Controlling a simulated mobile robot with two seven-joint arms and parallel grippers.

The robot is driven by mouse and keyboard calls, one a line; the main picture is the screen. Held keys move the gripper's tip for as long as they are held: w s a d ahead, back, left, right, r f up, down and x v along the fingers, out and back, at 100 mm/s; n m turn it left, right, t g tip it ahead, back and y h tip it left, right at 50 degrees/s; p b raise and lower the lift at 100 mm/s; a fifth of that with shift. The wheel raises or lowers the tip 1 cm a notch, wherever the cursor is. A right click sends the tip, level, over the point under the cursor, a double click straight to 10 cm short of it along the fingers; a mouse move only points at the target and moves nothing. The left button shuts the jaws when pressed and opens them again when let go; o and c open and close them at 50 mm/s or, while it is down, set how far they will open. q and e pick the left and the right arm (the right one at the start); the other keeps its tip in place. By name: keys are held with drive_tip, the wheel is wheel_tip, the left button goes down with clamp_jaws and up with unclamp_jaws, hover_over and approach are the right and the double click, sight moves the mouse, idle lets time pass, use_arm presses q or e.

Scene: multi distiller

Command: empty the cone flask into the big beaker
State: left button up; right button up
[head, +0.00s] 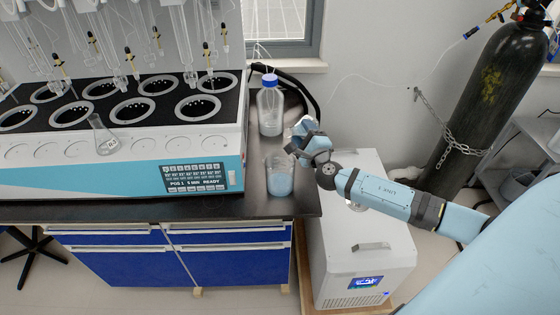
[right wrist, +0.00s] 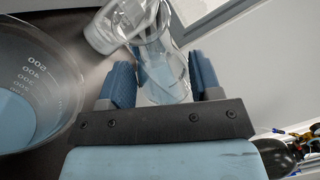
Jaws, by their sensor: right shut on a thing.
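The big beaker (head: 280,181), clear glass with blue liquid in it, stands on the dark bench near its right end. In the right wrist view the beaker (right wrist: 40,85) fills the left side, with its graduations upside down. My right gripper (head: 300,143) is above and to the right of the beaker, shut on the cone flask (head: 303,125). In the right wrist view the clear flask (right wrist: 160,65) is between the blue fingers, with a bluish tint inside. The gripper partly hides the flask in the head view, so its exact tilt is unclear. My left gripper is out of view.
A blue-capped bottle (head: 270,108) stands behind the beaker. The distiller (head: 120,160) fills the bench's left, with another small flask (head: 103,137) on it. A white floor unit (head: 360,255) stands right of the bench. A chained gas cylinder (head: 484,105) is farther right.

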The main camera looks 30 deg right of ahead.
drive_tip(key=shift+a+r+n+b, duration=0.15)
drive_tip(key=shift+a+n+b, duration=0.1)
drive_tip(key=shift+n+b, duration=0.15)
drive_tip(key=shift+s+a+r+n+t+b, duration=0.2)
drive_tip(key=shift+a+n+t+b, duration=0.15)
drive_tip(key=shift+n+b, duration=0.2)
drive_tip(key=shift+r+n+t, duration=0.35)
drive_tip(key=shift+r+n, duration=0.05)
drive_tip(key=shift+n, duration=0.45)
idle(0.4)
drive_tip(key=shift+a+r+n+t+y, duration=0.15)
drive_tip(key=shift+r+n+t+y, duration=0.35)
drive_tip(key=shift+n, duration=0.55)
drive_tip(key=shift+a+r+n+t+y, duration=0.15)
drive_tip(key=shift+r+n+t+y, duration=0.15)
drive_tip(key=shift+n+y, duration=0.55)
idle(2.2)
drive_tip(key=m, duration=0.1)
drive_tip(key=f+m+g+h, duration=0.1)
drive_tip(key=m, duration=0.1)
drive_tip(key=f+m+g+h, duration=0.1)
drive_tip(key=m, duration=0.1)
drive_tip(key=shift+d+f+h, duration=0.15)
drive_tip(key=shift+d+h, duration=0.1)
drive_tip(key=shift+d, duration=0.05)
